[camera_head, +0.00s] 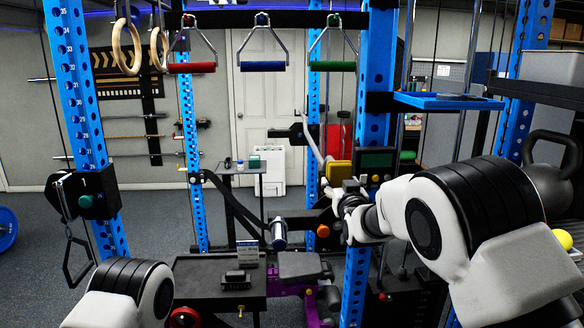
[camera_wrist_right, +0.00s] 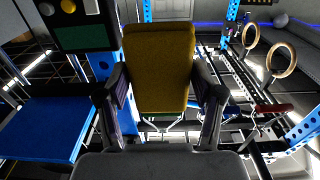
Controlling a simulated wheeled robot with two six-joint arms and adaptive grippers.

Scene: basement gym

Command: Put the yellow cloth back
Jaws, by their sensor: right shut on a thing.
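The yellow cloth (camera_head: 339,173) is a small folded block held up in front of the blue rack, beside the dark panel with a green screen. My right gripper (camera_head: 350,192) is shut on it. In the right wrist view the cloth (camera_wrist_right: 160,68) stands upright between the two fingers of the right gripper (camera_wrist_right: 160,100), and its lower edge is between them. My left gripper is out of view; only a white and black link of my left arm shows at the lower left.
A blue tray (camera_head: 448,102) is fixed to the rack at right; it also shows in the right wrist view (camera_wrist_right: 45,130). The panel (camera_head: 376,162) is close to the cloth. A dark table (camera_head: 200,285) stands low in front. A kettlebell (camera_head: 552,170) is at far right.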

